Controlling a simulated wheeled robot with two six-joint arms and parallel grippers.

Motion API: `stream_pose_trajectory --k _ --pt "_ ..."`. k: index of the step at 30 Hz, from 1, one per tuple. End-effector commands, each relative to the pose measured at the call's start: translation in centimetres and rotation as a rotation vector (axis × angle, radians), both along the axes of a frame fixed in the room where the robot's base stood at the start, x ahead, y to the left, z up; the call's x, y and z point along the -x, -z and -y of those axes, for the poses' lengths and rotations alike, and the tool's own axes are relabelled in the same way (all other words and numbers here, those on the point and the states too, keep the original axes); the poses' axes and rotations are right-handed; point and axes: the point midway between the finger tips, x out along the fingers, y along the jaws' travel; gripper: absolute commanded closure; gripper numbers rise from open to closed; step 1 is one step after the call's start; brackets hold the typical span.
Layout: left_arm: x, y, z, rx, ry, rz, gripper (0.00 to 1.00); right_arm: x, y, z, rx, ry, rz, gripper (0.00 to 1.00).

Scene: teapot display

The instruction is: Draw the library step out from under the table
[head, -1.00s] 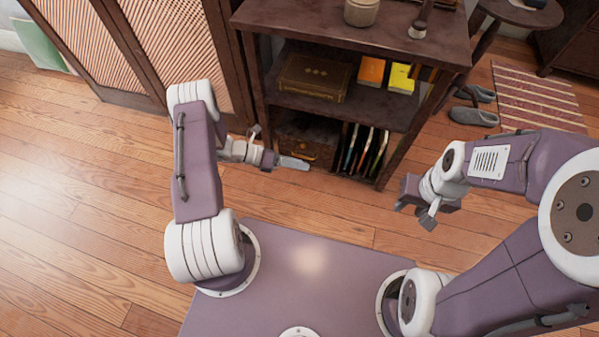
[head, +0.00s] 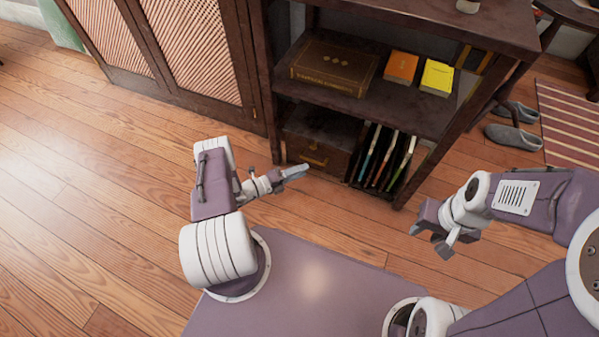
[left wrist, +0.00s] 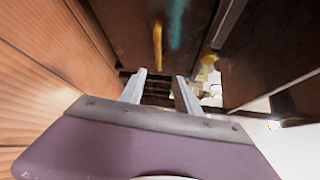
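The library step (head: 329,134) appears as a dark brown wooden box with a brass handle on its front, in the lower left bay of the dark table (head: 420,110). In the left wrist view the brass handle (left wrist: 158,45) is beyond and above the fingertips, with a visible gap. My left gripper (head: 296,171) is low in front of the step, just below the handle in the picture. Its two fingers (left wrist: 160,84) are apart with nothing between them. My right gripper (head: 434,240) is open and empty, right of the table's front corner.
Several thin upright books (head: 382,158) stand beside the step. The shelf above holds a brown box (head: 334,68), an orange book (head: 401,67) and a yellow book (head: 437,77). A cabinet (head: 165,50) stands left. Grey slippers (head: 512,137) and a striped rug (head: 570,115) lie right.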

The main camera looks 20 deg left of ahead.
Motion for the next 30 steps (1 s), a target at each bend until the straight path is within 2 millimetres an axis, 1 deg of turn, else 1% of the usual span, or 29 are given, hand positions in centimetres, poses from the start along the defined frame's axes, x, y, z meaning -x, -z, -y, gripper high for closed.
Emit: stream_pose_trajectory --k 4,9,15,20,28,29,30 --pt "-1.4 0.7 1.4 -0.002 0.006 0.001 0.61 0.0 1.5 0.0 0.0 0.0 0.0 0.64" --pt "-3.8 1.3 3.4 -0.002 0.007 0.001 0.61 0.0 3.4 0.0 0.0 0.0 0.0 0.64" --pt "-5.9 1.4 5.1 -0.002 0.005 0.001 0.61 0.0 4.8 0.0 0.0 0.0 0.0 0.64" --pt "-6.6 1.3 5.7 -0.001 0.003 0.0 0.61 0.0 5.1 0.0 0.0 0.0 0.0 0.64" --pt "-6.6 1.2 5.7 -0.001 0.002 0.0 0.61 0.0 5.0 0.0 0.0 0.0 0.0 0.64" --pt "-6.6 1.2 5.7 -0.001 0.002 0.0 0.69 0.0 5.0 0.0 0.0 0.0 0.0 0.64" --pt "-6.6 1.2 5.7 -0.001 0.002 0.0 0.8 0.0 5.0 0.0 0.0 0.0 0.0 0.64"
